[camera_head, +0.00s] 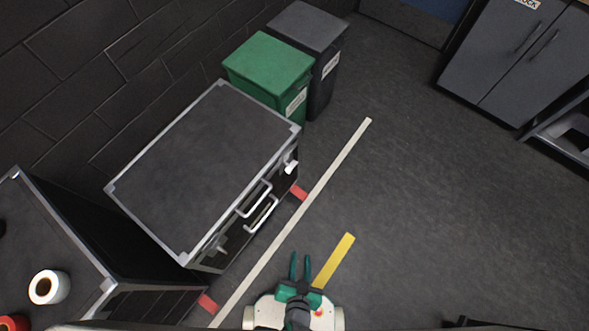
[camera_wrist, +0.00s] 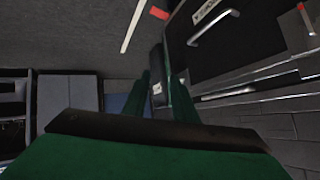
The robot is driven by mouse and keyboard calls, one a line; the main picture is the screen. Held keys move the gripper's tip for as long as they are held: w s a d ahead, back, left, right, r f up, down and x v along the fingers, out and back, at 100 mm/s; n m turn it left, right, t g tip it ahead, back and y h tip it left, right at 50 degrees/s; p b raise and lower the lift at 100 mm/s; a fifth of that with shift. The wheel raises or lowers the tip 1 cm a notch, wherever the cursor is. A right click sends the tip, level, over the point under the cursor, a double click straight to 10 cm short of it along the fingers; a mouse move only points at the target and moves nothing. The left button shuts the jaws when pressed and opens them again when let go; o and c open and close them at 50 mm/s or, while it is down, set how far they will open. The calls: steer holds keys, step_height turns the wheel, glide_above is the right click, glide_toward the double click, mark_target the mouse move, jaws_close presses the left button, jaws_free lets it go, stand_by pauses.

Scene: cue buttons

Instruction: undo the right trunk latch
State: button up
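The trunk (camera_head: 200,160) stands at left in the head view, its dark, silver-edged lid down. The right latch (camera_head: 290,166) is a small pale part near the front face's far right end; its exact position is too small to tell. The left latch (camera_head: 221,246) is near the other end. My gripper (camera_head: 300,257) is in front of the trunk, apart from it, empty, with its two green fingers spread. In the wrist view the fingers (camera_wrist: 162,85) are also apart, and part of the trunk (camera_wrist: 260,40) shows at upper right with a pale handle (camera_wrist: 213,27).
Pale handles (camera_head: 256,199) sit mid-front on the trunk. A green bin (camera_head: 268,64) and a grey bin (camera_head: 310,28) stand beyond it. A workbench with a white roll (camera_head: 49,287) is at lower left.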

steer(key=w+a+f+m+g+y, duration=0.2)
steer(key=w+f+m+y, duration=0.15)
steer(key=f, duration=0.95)
steer(key=m+t+y, duration=0.4)
steer(key=t+y, duration=0.2)
steer(key=y, duration=0.1)
glide_toward(290, 166)
steer(key=x, duration=0.7)
steer(key=shift+w+f, duration=0.25)
steer(key=shift+d, duration=0.1)
jaws_close()
